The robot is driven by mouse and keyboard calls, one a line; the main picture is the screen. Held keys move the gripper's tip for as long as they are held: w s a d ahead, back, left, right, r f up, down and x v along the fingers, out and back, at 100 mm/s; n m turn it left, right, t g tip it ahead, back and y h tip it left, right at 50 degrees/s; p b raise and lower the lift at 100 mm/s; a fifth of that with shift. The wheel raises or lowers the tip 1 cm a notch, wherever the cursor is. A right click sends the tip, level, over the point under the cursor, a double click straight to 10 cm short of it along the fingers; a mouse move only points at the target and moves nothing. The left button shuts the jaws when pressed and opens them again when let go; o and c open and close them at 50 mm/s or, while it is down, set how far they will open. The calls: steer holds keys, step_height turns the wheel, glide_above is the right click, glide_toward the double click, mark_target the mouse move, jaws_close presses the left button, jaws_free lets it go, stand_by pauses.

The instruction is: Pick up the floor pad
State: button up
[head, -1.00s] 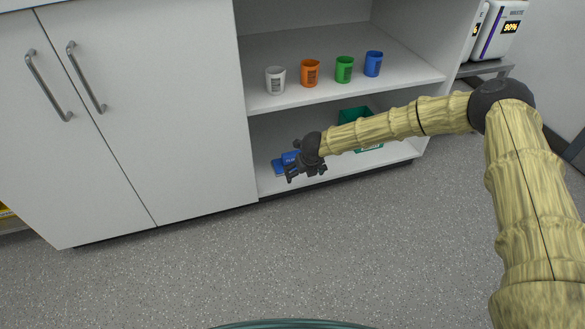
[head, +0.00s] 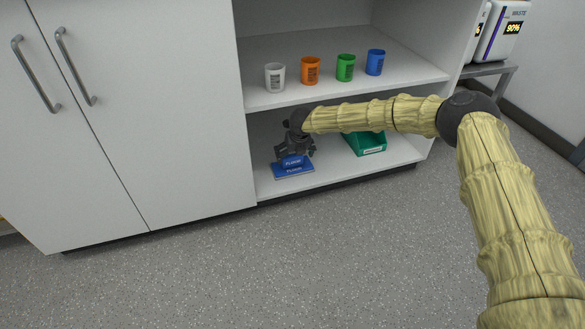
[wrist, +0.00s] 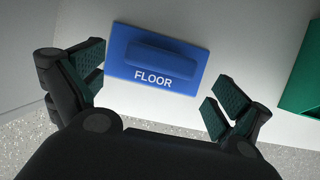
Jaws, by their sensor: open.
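The floor pad (head: 293,170) is a blue block with a raised grip and a white label, lying on the bottom shelf of the open cabinet. In the wrist view the pad (wrist: 155,60) reads "FLOOR" and lies just beyond the fingertips, between their lines. My gripper (head: 294,154) is over the pad's back part in the head view and hides some of it. In the wrist view my gripper (wrist: 160,82) is open and empty, with green finger pads spread wide on both sides. I cannot tell the exact gap between fingers and pad.
A green bin (head: 368,144) stands to the right on the same shelf. The upper shelf (head: 330,86) above my arm holds white, orange, green and blue cups. A closed cabinet door (head: 170,130) is at the left. The floor in front is clear.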

mark_target(293, 157)
steer(key=shift+b+x, duration=1.6)
steer(key=shift+x, duration=1.1)
steer(key=shift+w+r, duration=0.15)
steer(key=shift+w, duration=0.05)
steer(key=c, duration=1.1)
